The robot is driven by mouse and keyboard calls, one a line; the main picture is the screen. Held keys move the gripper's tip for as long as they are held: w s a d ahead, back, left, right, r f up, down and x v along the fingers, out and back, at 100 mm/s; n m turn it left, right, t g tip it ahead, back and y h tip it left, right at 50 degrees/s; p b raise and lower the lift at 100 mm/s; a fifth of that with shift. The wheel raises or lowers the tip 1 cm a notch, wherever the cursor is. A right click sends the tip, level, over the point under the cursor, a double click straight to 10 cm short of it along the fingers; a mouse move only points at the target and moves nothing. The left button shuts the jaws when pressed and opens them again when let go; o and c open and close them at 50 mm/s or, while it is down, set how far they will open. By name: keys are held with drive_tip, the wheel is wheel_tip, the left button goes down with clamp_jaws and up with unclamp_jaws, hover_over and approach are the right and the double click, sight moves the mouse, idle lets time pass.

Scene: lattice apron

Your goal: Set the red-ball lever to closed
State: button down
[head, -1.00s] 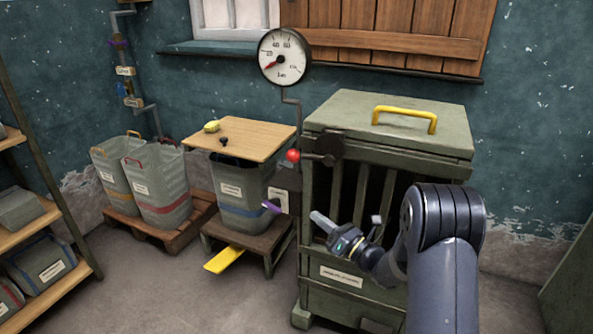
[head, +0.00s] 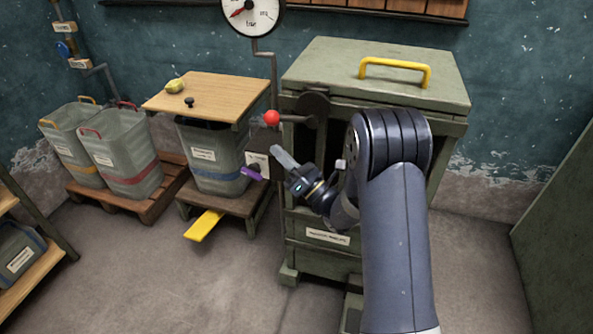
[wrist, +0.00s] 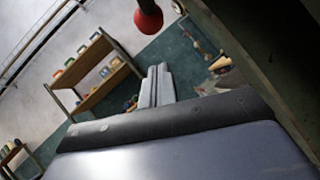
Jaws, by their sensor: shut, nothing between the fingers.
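The red-ball lever (head: 272,118) is on the upper left front of the green cabinet. Its red ball sticks out to the left on a dark arm from a dark round pivot (head: 313,107). The red ball also shows at the top of the wrist view (wrist: 148,17), beyond and above my fingertips. My gripper (head: 284,158) is in front of the cabinet, a little below and right of the ball, and apart from it in the head view. Its fingers are together and empty, pointing up and left. They also show in the wrist view (wrist: 155,85).
The green cabinet (head: 375,75) has a yellow handle (head: 395,70) on its lid. A wooden board (head: 215,93) covers a bin to the left. A purple lever (head: 251,174) and a yellow pedal (head: 204,225) stick out nearby. Open floor lies in front left.

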sight(290, 119)
drive_tip(key=shift+w+r, duration=0.5)
drive_tip(key=shift+r, duration=0.4)
drive_tip(key=shift+w+r, duration=0.5)
drive_tip(key=shift+r, duration=0.35)
